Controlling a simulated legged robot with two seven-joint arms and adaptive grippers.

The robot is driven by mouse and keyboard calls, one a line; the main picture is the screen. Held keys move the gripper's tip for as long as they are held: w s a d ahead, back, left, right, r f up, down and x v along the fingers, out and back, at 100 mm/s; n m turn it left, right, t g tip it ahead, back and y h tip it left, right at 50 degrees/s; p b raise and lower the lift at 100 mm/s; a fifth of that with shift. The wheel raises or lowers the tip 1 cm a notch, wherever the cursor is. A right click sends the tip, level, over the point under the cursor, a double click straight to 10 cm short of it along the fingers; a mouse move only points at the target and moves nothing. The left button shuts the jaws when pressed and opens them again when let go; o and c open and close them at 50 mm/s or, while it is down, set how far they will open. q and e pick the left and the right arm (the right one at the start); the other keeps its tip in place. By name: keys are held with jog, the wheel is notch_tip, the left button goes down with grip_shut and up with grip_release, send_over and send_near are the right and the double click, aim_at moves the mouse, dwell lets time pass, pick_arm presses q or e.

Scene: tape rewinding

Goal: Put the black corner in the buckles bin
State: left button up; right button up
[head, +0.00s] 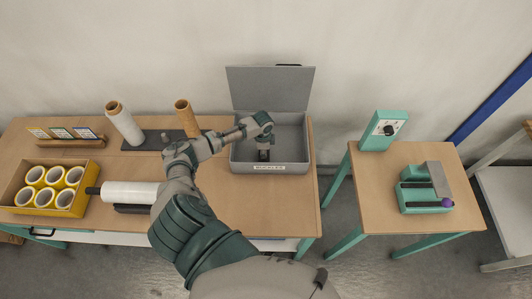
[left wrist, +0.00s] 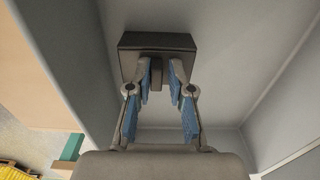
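The black corner (left wrist: 156,43) is a dark block at the tips of my left gripper (left wrist: 160,72). Its narrow middle rib sits between the blue-padded fingertips, which are drawn in close around it. In the head view, my left gripper (head: 264,143) reaches down inside the grey buckles bin (head: 241,151), and the dark corner (head: 264,155) shows below it. The bin's lid stands open at the back, and its front label reads "BUCKLES". The bin's pale floor and walls surround the corner in the left wrist view. My right gripper is not in view.
A yellow box (head: 82,206) of tape rolls stands at the table's left. A white film roll (head: 130,193), two upright rolls and a card rack (head: 62,143) stand nearby. A smaller table (head: 390,213) with a green tape machine (head: 422,189) is at the right, across a gap.

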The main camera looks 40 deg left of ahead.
pick_arm(q)
jog(key=shift+s+a+f, duration=0.2)
jog(key=shift+a+f, duration=0.15)
jog(key=shift+a, duration=0.3)
jog(key=shift+d, duration=0.25)
jog(key=shift+w+d, duration=0.1)
jog(key=shift+d, duration=0.1)
jog(key=shift+d+r, duration=0.2)
jog(key=shift+d, duration=0.05)
jog(key=shift+r, duration=0.25)
jog(key=r, duration=1.2)
jog(key=shift+a, duration=0.25)
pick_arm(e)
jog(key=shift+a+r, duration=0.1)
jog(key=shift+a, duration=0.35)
pick_arm(q)
jog(key=shift+a, duration=0.2)
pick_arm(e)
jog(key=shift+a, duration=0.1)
